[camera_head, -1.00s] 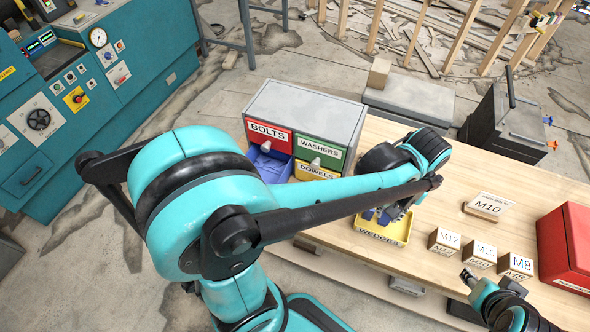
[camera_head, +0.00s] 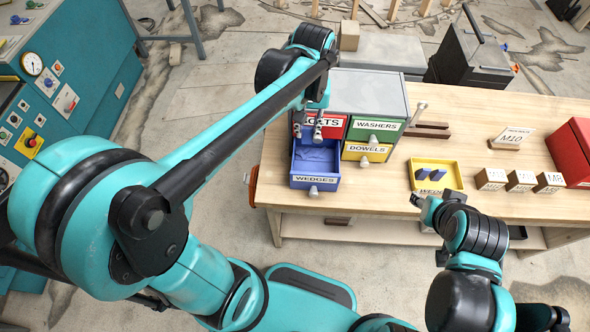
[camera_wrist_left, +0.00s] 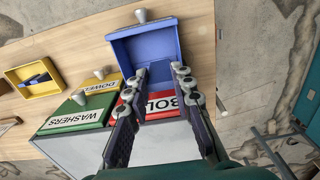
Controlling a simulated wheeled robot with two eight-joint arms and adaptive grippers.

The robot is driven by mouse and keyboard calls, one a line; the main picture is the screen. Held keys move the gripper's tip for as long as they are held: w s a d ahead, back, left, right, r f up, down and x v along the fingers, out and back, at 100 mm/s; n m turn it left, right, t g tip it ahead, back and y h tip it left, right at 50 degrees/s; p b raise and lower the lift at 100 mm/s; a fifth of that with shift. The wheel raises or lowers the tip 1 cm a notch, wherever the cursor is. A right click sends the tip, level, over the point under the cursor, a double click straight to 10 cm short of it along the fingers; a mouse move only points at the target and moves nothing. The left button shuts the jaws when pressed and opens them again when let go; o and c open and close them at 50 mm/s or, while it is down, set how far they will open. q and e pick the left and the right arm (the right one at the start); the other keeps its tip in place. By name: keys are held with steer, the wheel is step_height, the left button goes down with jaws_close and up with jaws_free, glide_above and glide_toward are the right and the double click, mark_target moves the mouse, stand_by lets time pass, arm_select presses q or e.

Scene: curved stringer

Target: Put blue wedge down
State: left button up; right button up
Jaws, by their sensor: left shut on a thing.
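My left gripper (camera_head: 308,132) is over the back part of the open blue drawer (camera_head: 315,182), labelled WEDGES. In the left wrist view its fingers (camera_wrist_left: 156,82) point into the drawer (camera_wrist_left: 150,46). It is shut on a blue wedge (camera_wrist_left: 159,71), which is hard to tell from the blue drawer behind it. Blue wedges (camera_head: 430,174) lie in the yellow tray (camera_head: 455,179) on the bench. My right gripper (camera_head: 424,202) is by the bench's front edge, below the tray; its jaws are too small to read.
The drawer cabinet (camera_head: 372,90) has a red BOLTS front, a green WASHERS front (camera_head: 376,130) and a yellow DOWELS front (camera_head: 366,152). Labelled wooden blocks (camera_head: 520,180) and a red box (camera_head: 575,150) stand to the right on the bench (camera_head: 480,115).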

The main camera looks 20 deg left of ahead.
arm_select(q)
step_height(320, 180, down, 18)
steer(key=b, duration=0.5)
steer(key=shift+r, duration=0.1)
steer(key=shift+f+b, duration=0.6)
steer(key=shift+b, duration=0.05)
steer(key=o, duration=0.6)
steer(key=shift+o, duration=0.2)
